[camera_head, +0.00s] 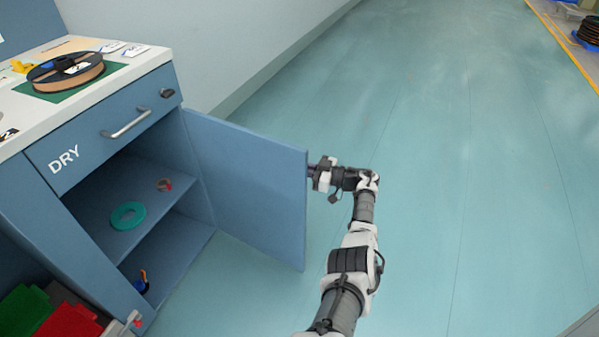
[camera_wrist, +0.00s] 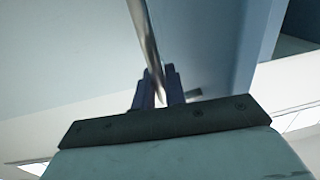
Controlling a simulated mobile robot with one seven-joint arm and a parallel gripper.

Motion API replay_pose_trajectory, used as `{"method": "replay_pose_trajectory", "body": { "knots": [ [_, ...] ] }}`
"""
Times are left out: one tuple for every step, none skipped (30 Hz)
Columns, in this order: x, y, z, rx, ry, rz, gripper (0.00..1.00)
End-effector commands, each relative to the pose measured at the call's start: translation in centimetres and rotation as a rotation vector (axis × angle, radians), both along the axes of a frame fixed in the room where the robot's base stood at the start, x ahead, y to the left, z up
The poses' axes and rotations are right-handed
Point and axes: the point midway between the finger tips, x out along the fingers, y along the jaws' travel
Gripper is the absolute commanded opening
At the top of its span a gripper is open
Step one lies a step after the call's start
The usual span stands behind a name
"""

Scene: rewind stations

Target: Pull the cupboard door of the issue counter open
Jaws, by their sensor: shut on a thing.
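The blue cupboard door (camera_head: 250,185) of the issue counter (camera_head: 110,110) stands wide open, swung out to the right of the cupboard. My gripper (camera_head: 312,170) is at the door's free edge, its tips partly hidden behind the door in the head view. In the wrist view, my gripper (camera_wrist: 158,92) is shut on the metal bar handle (camera_wrist: 146,40), which runs up between the fingers. The door panel (camera_wrist: 205,45) fills the area beside the handle. The handle does not show in the head view.
Inside the cupboard, a teal ring (camera_head: 128,215) and a small red roll (camera_head: 164,185) lie on the shelf. A drawer marked DRY (camera_head: 100,138) is shut above. A spool (camera_head: 65,72) lies on the counter top. Green and red bins (camera_head: 68,322) stand lower left.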

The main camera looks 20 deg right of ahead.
Motion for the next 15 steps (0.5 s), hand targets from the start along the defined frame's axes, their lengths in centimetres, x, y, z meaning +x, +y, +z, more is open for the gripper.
{"method": "replay_pose_trajectory", "body": {
  "knots": [
    [0.17, 0.29, 0.09, -0.001, -0.002, 0.005, 0.0],
    [0.17, 0.29, 0.1, -0.002, -0.001, 0.005, 0.0],
    [0.16, 0.28, 0.1, -0.002, -0.001, 0.005, 0.0],
    [0.15, 0.29, 0.1, -0.002, -0.001, 0.005, 0.0],
    [0.15, 0.29, 0.1, -0.002, -0.001, 0.005, 0.0],
    [0.15, 0.29, 0.1, -0.002, -0.001, 0.005, 0.0],
    [0.15, 0.28, 0.1, -0.002, -0.001, 0.005, 0.0],
    [0.15, 0.28, 0.1, -0.002, -0.001, 0.005, 0.0],
    [0.15, 0.28, 0.1, -0.002, -0.001, 0.005, 0.15],
    [0.15, 0.28, 0.1, -0.002, -0.001, 0.005, 0.19],
    [0.13, 0.27, 0.09, -0.002, -0.001, 0.005, 0.23],
    [0.12, 0.23, 0.08, -0.002, -0.001, 0.004, 0.28],
    [0.11, 0.21, 0.07, -0.001, 0.0, 0.004, 0.31],
    [0.09, 0.18, 0.07, -0.001, 0.0, 0.003, 0.31],
    [0.08, 0.16, 0.06, -0.001, 0.0, 0.003, 0.31]
  ]
}}
